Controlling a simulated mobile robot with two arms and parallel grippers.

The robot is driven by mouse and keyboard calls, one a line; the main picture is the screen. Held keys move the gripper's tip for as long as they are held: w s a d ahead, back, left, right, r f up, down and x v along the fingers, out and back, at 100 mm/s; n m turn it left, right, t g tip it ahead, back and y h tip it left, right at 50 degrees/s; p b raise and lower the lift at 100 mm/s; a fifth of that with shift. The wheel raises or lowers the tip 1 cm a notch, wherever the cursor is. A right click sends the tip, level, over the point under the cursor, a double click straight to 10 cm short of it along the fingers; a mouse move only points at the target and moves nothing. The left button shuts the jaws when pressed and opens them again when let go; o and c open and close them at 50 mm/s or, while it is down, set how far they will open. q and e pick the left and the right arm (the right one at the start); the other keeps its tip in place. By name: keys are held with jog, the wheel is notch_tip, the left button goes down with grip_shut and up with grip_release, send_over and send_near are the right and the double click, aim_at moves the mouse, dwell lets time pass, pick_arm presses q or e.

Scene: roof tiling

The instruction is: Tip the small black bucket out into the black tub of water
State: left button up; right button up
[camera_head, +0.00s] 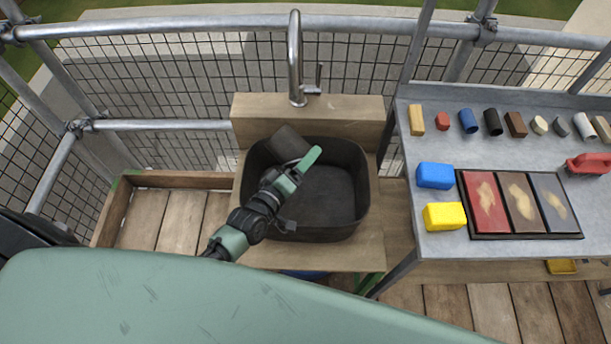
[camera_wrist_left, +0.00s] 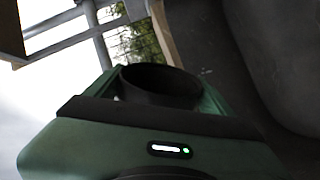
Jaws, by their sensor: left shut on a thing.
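The black tub (camera_head: 350,222) sits in a wooden stand below the tap; its inside is dark and I cannot make out the water surface. My left gripper (camera_head: 296,170) is over the tub's left half, shut on the small black bucket (camera_head: 288,143). The bucket looks tilted in the head view, near the tub's back left. In the left wrist view the bucket (camera_wrist_left: 160,82) shows its round dark rim between the green fingers (camera_wrist_left: 158,95), and the tub (camera_wrist_left: 280,60) lies to the right. What the bucket holds cannot be seen. My right gripper is not in view.
A tall metal tap (camera_head: 295,60) stands behind the tub. A grey table (camera_head: 430,120) at the right carries sample pieces, a blue sponge (camera_head: 435,176), a yellow sponge (camera_head: 445,216) and a framed colour panel (camera_head: 520,236). Scaffold rails and mesh close the back.

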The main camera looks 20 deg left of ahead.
pick_arm(q)
jog(key=shift+d, duration=0.1)
jog(key=m, duration=0.1)
jog(key=d+m, duration=0.1)
jog(key=m, duration=0.1)
jog(key=f+m+t+y, duration=0.1)
jog(key=shift+s+d, duration=0.3)
jog(key=shift+s, duration=0.05)
jog(key=shift+r, duration=0.1)
dwell(0.9)
